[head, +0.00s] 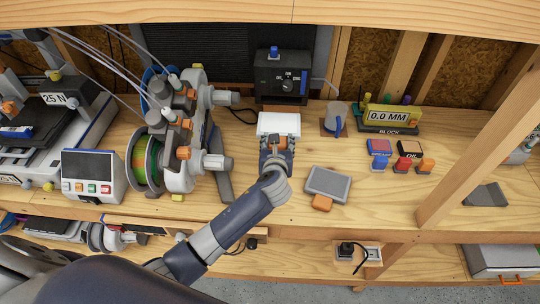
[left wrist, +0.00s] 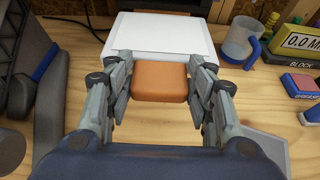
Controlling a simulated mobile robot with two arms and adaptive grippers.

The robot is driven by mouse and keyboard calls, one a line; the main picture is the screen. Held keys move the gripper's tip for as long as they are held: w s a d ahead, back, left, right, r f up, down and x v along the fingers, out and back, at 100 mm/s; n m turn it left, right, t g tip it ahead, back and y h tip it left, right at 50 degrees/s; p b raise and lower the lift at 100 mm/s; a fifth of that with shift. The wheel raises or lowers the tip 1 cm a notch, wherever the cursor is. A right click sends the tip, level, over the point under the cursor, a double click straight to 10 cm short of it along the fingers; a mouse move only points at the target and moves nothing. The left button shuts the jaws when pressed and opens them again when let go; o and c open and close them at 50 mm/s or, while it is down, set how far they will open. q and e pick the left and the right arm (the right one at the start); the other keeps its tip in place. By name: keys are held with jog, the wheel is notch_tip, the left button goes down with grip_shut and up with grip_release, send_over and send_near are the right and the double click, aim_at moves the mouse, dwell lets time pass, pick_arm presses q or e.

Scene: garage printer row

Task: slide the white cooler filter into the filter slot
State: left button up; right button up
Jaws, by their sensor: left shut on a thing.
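The white cooler filter (head: 279,124) is a flat white panel with an orange handle; it also shows in the left wrist view (left wrist: 160,36). My left gripper (head: 277,146) is shut on the orange handle (left wrist: 160,82), one finger on each side. The filter lies level in front of the black cooler box (head: 266,79), which has a dial and a blue strip on its front. The slot itself cannot be made out; the filter hides the box's lower front in the wrist view. A grey filter (head: 328,184) with an orange handle lies on the bench to the right. My right gripper is not in view.
A spool machine (head: 188,130) stands close on the left. A clear jug (head: 337,114) with a blue handle stands right of the cooler. Beyond it are a yellow gauge block (head: 391,115) and small coloured blocks (head: 407,165). A wooden post (head: 480,140) crosses the right side.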

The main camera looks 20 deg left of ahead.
aim_at(280, 125)
pick_arm(q)
jog(key=shift+w+r, duration=0.3)
jog(key=shift+w, duration=0.4)
jog(key=shift+s+r, duration=0.2)
jog(key=shift+s, duration=0.1)
jog(key=shift+w+p, duration=0.15)
jog(key=shift+p, duration=0.45)
jog(key=shift+w+a, duration=0.1)
jog(key=shift+w, duration=0.25)
jog(key=shift+w+a+f, duration=0.1)
jog(key=shift+w+a, duration=0.2)
jog(key=shift+w, duration=0.65)
jog(key=shift+w+a, duration=0.25)
jog(key=shift+w, duration=0.7)
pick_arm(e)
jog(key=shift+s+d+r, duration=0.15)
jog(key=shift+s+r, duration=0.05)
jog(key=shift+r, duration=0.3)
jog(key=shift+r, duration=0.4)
